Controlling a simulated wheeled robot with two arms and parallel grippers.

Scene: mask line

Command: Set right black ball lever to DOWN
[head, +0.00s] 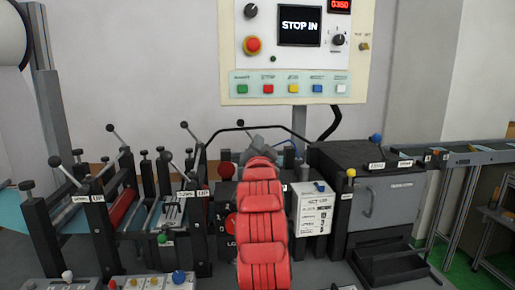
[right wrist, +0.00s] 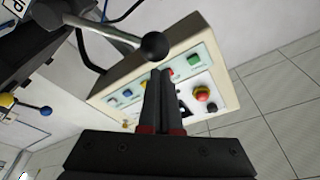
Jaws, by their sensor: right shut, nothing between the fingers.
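The right black ball lever (head: 167,156) stands on the roller frame at the left in the head view, its rod tilted up and left above the DOWN and UP labels (head: 193,193). My right gripper (head: 247,153) is at the far end of my red arm, to the right of that lever; its fingers are hard to make out there. In the right wrist view the fingers (right wrist: 160,78) are shut and empty. A black ball (right wrist: 155,46) on a grey rod shows just beyond their tips; I cannot tell whether they touch. My left gripper is out of view.
A similar black ball lever (head: 57,161) stands farther left, with more black-ball handles behind. The control panel (head: 292,50) hangs above. A dark machine box (head: 370,160) with a blue ball handle (head: 376,138) and a yellow one (head: 351,173) stands right.

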